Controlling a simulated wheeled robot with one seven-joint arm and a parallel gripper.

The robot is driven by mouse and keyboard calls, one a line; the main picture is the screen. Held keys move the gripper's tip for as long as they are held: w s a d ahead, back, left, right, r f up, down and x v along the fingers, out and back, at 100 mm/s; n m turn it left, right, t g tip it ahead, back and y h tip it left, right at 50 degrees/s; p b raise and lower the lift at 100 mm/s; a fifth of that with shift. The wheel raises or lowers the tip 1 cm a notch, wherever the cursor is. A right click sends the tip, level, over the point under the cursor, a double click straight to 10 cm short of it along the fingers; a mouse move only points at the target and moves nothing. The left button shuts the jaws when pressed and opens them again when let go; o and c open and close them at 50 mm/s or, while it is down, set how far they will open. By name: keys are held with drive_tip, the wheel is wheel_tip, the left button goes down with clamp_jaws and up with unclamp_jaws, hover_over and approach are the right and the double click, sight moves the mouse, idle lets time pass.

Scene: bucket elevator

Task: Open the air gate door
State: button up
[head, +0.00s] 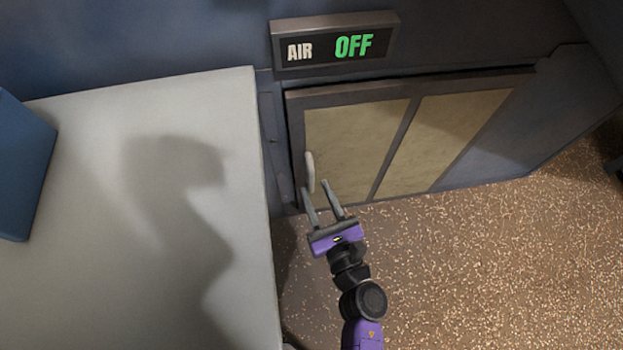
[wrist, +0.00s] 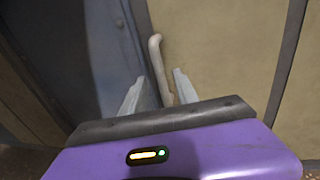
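The air gate door (head: 350,145) is a dark-framed door with tan panels, below a sign that reads AIR OFF. It looks closed. Its pale upright handle (head: 310,172) is on the door's left side. In the wrist view the handle (wrist: 156,60) rises between my two fingers, its lower part behind the gripper body. My gripper (head: 325,186) is open, with its fingers pointing at the door close to the handle's lower end. I cannot tell whether either finger touches the handle.
The AIR OFF sign (head: 336,44) is mounted above the door. A large light grey surface (head: 90,200) lies to the left, with a blue object (head: 22,165) at its far left. The speckled brown floor (head: 480,270) is clear on the right.

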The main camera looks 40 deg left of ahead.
sight(312, 183)
drive_tip(key=shift+b+x, duration=0.45)
drive_tip(key=shift+x, duration=1.7)
drive_tip(key=shift+c, duration=0.3)
clamp_jaws()
drive_tip(key=shift+d, duration=0.1)
